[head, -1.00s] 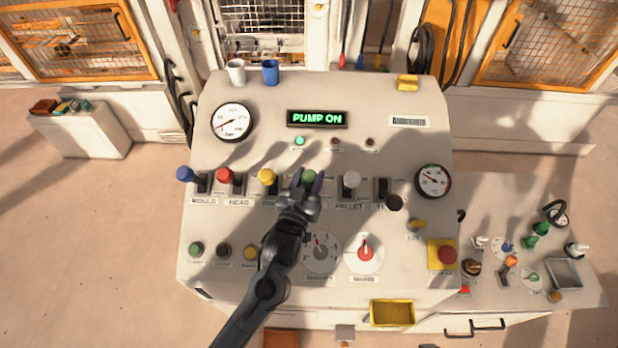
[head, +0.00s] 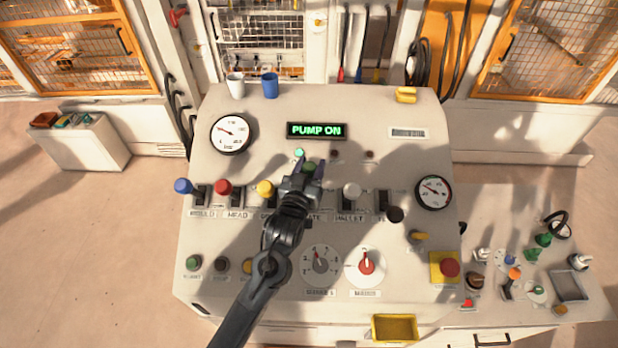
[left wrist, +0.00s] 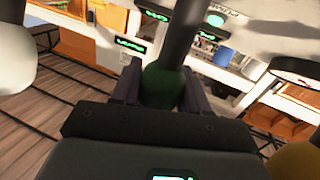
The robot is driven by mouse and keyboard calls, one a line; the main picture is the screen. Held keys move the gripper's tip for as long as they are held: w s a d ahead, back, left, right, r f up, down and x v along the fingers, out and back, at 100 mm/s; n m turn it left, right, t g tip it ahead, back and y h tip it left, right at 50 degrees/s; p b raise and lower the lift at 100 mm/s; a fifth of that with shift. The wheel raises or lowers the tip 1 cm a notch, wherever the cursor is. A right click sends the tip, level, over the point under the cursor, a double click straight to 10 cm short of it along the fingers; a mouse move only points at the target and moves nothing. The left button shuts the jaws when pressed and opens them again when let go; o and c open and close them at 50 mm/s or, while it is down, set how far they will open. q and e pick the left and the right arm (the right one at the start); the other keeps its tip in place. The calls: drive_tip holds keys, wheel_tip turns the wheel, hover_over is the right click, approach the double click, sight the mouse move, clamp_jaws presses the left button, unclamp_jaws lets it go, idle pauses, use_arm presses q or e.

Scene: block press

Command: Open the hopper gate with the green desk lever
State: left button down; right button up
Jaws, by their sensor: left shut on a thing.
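The green lever's round knob (head: 309,168) is in the middle of the lever row on the sloped desk, above a label partly hidden by my arm. My left gripper (head: 311,172) is shut on the green knob. The knob now stands farther up the desk than the neighbouring knobs. In the left wrist view the green knob (left wrist: 163,86) sits between the two dark fingers, with its dark shaft rising from it. The lever's slot is hidden behind the gripper. My right gripper is out of view. The hopper gate cannot be made out.
Red (head: 222,187) and blue (head: 183,186) knobs stand farther left. The display (head: 316,130) reads PUMP ON. Dials (head: 366,265) lie right of my forearm.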

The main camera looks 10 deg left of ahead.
use_arm(q)
drive_tip(key=shift+w+a+f, duration=0.25)
drive_tip(key=shift+w+a, duration=0.1)
drive_tip(key=shift+w, duration=0.2)
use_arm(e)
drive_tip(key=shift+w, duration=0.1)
use_arm(q)
drive_tip(key=shift+a+f, duration=0.1)
drive_tip(key=shift+f, duration=0.05)
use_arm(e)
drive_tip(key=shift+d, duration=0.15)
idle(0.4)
use_arm(q)
drive_tip(key=c, duration=1)
unclamp_jaws()
drive_tip(key=o, duration=0.4)
drive_tip(key=shift+w, duration=0.2)
drive_tip(key=shift+r, duration=0.2)
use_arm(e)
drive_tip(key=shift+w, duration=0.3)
use_arm(q)
drive_tip(key=shift+s+r, duration=0.1)
drive_tip(key=shift+s, duration=0.05)
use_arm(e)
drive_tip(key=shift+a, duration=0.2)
